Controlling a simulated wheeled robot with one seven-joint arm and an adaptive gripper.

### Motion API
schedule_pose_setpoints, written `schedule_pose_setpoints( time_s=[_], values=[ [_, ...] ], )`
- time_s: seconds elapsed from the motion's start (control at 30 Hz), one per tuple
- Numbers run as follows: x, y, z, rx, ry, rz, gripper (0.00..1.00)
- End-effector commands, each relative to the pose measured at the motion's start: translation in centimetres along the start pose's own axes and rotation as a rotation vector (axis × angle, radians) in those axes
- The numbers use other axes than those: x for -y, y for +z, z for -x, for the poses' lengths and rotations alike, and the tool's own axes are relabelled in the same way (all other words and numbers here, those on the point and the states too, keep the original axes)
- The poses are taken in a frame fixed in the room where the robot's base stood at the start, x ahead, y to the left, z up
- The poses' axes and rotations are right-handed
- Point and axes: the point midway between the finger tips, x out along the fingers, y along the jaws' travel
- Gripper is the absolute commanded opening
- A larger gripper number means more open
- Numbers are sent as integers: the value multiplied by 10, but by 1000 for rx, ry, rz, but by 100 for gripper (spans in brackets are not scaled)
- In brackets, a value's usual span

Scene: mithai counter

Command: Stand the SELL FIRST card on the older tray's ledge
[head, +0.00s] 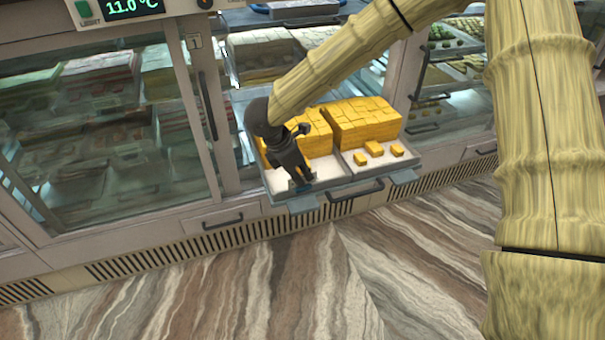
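A pulled-out drawer holds two white trays side by side with yellow-orange sweets. The left tray (327,168) has a stacked block at the back, partly hidden by my gripper. The right tray (380,169) has a larger block and a few loose pieces in front. A grey ledge juts from the front below each tray, the left ledge (304,204) and the right ledge (403,177). My gripper (302,181) points down over the front of the left tray, just above its ledge. A small blue patch shows at its fingertips. I cannot make out the SELL FIRST card, any lettering or which tray is older.
The drawer's dark handle (357,191) sits between the ledges. More sweets (450,50) lie in the case at right. The patterned floor (300,285) in front is clear.

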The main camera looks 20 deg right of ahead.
Motion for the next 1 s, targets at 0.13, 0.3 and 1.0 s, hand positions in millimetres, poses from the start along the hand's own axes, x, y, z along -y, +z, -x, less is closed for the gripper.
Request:
schedule_pose_setpoints(
  time_s=[0.13,0.3,1.0],
  values=[
    [0,-6,-14,0,1,1,0],
    [0,-11,-25,0,1,2,0],
    [-1,-26,-61,0,2,2,0]
  ],
)
